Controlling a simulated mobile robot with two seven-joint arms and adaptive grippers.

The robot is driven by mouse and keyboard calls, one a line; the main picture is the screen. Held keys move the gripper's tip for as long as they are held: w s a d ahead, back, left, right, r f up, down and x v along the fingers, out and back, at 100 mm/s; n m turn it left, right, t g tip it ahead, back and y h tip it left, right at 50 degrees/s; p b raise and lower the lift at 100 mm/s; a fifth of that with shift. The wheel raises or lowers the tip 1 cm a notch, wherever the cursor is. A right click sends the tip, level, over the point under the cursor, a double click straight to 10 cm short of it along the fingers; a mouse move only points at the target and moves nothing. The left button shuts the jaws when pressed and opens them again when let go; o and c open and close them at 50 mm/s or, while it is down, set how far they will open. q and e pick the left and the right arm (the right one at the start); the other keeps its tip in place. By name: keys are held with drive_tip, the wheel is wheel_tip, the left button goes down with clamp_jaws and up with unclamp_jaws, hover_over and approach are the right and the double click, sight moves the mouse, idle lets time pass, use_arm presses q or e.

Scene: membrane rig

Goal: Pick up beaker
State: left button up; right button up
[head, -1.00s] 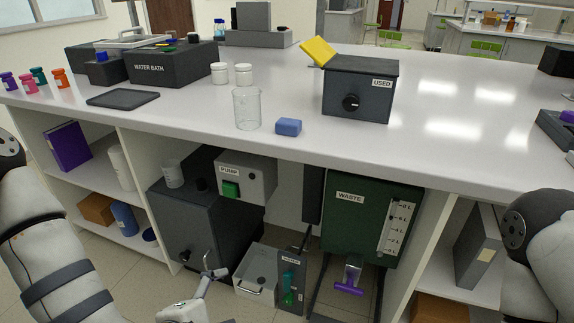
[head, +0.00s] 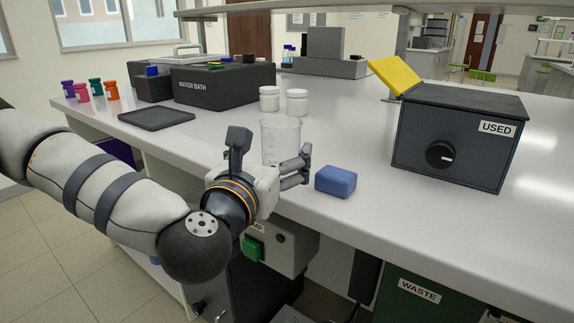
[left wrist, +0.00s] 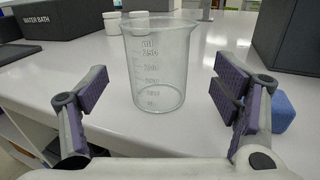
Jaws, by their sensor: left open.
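The beaker (head: 281,138) is clear glass and stands upright on the white bench near its front edge. In the left wrist view the beaker (left wrist: 159,65) stands beyond and between the two finger pads, with printed volume marks facing me. My left gripper (head: 290,166) is in front of the beaker at the bench edge and hides its lower part in the head view. In the left wrist view the left gripper (left wrist: 162,103) is open, with a finger at each side and nothing held. My right gripper is not in view.
A blue block (head: 336,181) lies close right of the gripper, just behind the right finger in the wrist view. The dark USED box (head: 455,135) stands further right. Two white jars (head: 283,101) are behind the beaker. The water bath (head: 223,85) and black tray (head: 156,117) are left.

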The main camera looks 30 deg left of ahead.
sight(273, 144)
use_arm(q)
drive_tip(key=w, duration=0.1)
drive_tip(key=w+a, duration=0.1)
drive_tip(key=w, duration=0.1)
drive_tip(key=w+r, duration=0.1)
drive_tip(key=shift+w+a+p, duration=0.2)
drive_tip(key=shift+w+p, duration=0.05)
drive_tip(key=shift+p, duration=0.1)
drive_tip(key=shift+w, duration=0.35)
drive_tip(key=shift+f, duration=0.1)
drive_tip(key=c, duration=1.3)
